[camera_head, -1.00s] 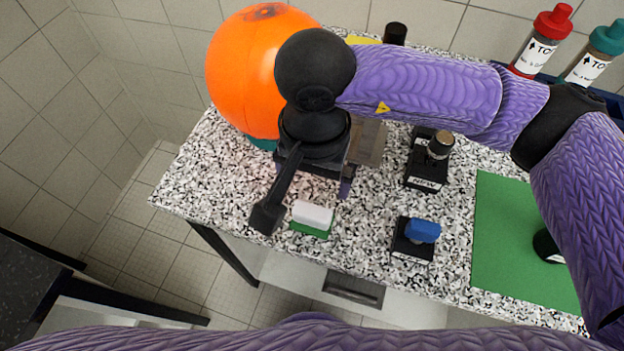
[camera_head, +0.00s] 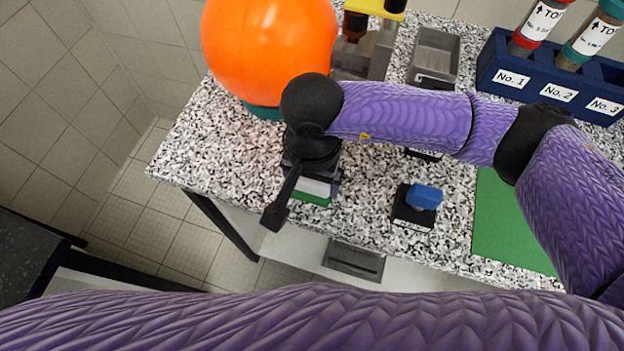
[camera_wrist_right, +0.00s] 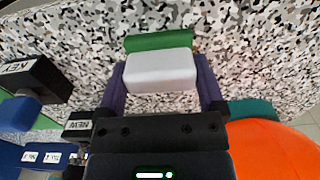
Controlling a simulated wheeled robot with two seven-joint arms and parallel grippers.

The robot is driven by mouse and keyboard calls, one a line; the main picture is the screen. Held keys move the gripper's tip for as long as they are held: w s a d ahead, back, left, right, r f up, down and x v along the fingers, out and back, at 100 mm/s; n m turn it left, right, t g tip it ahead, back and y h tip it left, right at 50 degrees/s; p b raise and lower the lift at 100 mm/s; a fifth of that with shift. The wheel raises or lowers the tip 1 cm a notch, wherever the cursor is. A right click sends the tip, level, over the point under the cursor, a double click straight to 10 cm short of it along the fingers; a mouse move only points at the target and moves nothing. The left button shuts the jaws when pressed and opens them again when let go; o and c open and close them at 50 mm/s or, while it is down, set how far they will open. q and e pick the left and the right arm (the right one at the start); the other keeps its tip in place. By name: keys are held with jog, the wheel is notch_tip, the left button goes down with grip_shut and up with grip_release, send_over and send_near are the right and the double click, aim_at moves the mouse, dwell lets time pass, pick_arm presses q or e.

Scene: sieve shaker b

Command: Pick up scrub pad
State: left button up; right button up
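The scrub pad (camera_head: 313,198) is a small block with a white part and a green part. It lies on the speckled worktop near the front edge and is partly hidden under my right gripper (camera_head: 314,181). In the right wrist view the white part of the scrub pad (camera_wrist_right: 160,72) sits between the two purple fingers of my right gripper (camera_wrist_right: 160,62), with the green part beyond the fingertips. The fingers are apart, one on each side and close to the pad; I see no clear grip on it. My left gripper is not in view.
An orange ball (camera_head: 268,45) on a teal base stands behind the gripper. A black block with a blue top (camera_head: 424,196) and a green mat (camera_head: 508,228) lie to the right. A blue rack (camera_head: 555,85) with bottles is at the back right. The worktop's front edge is close.

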jog(key=shift+c, duration=0.8)
notch_tip(320, 180, up, 10)
jog(key=shift+p, duration=0.8)
